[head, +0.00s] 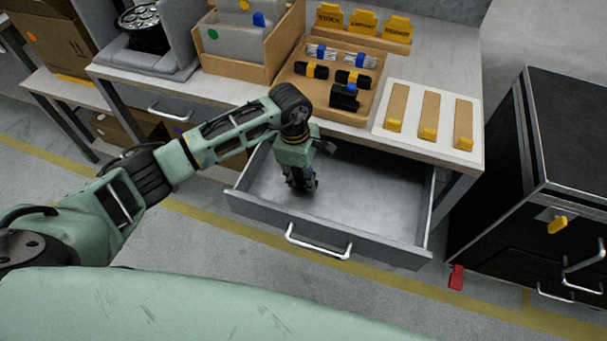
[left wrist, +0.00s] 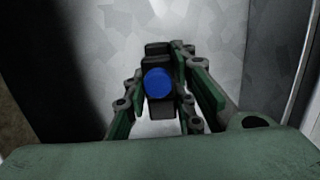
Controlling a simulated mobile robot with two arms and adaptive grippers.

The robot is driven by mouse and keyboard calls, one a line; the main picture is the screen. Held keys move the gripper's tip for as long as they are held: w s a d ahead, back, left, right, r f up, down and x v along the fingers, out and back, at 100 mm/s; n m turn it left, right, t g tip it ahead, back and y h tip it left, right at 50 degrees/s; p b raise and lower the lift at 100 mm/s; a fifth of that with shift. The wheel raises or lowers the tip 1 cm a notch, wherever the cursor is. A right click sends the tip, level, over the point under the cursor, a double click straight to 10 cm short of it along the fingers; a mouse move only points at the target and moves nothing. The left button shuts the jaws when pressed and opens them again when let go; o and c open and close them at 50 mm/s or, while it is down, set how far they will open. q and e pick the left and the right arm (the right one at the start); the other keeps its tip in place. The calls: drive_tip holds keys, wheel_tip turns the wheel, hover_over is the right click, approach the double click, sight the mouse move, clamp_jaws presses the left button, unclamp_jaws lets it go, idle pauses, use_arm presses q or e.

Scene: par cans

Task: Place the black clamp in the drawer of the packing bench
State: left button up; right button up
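The drawer (head: 375,200) of the packing bench is pulled out, and its grey floor is bare around my gripper. My left gripper (head: 302,184) points down inside the drawer, left of its middle. In the left wrist view, my left gripper (left wrist: 160,105) is shut on a black clamp (left wrist: 158,60) with a round blue knob. In the head view, the held clamp is mostly hidden by the gripper. I cannot tell whether it touches the drawer floor. My right gripper is not in view.
A wooden tray (head: 300,85) on the bench holds another black clamp with a blue knob (head: 345,97), cable bundles and black straps. A white board (head: 412,128) lies to its right. A black cabinet (head: 550,150) stands right of the drawer. The drawer's right half is free.

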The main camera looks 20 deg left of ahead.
sight(298, 171)
use_arm(q)
drive_tip(key=o, duration=0.4)
drive_tip(key=shift+r, duration=0.1)
drive_tip(key=shift+r+p, duration=0.2)
drive_tip(key=shift+p, duration=0.15)
drive_tip(key=r, duration=0.4)
drive_tip(key=a+r+b, duration=0.1)
drive_tip(key=r, duration=0.6)
drive_tip(key=shift+a+r+b, duration=0.2)
drive_tip(key=shift+r+b, duration=0.15)
